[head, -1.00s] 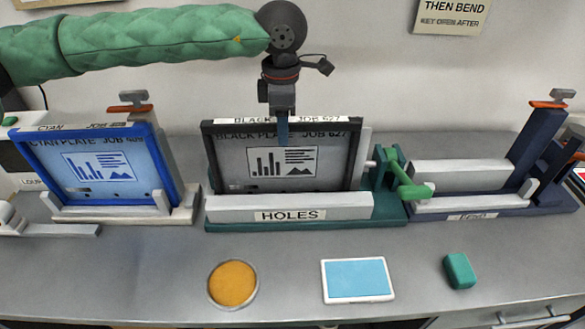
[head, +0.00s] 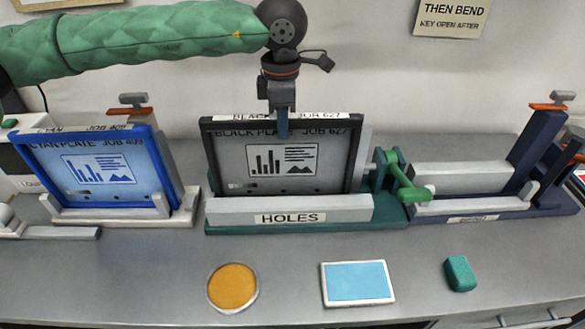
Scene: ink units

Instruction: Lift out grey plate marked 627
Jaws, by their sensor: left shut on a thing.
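The grey plate marked 627 (head: 222,165), in a black frame with a chart on it, stands upright in the holder labelled HOLES (head: 340,207) in the head view. Its lower edge is hidden behind the holder's light front bar. My left gripper (head: 282,124) reaches down from above and is shut on the plate's top edge near the middle. Its fingers hide part of the top label. My right gripper is not in view.
A blue-framed cyan plate (head: 95,192) stands in a holder at left. A green-handled clamp (head: 402,175) and a dark blue bending fixture (head: 540,150) are at right. An orange disc (head: 232,287), a light-blue pad (head: 357,282) and a green block (head: 460,273) lie in front.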

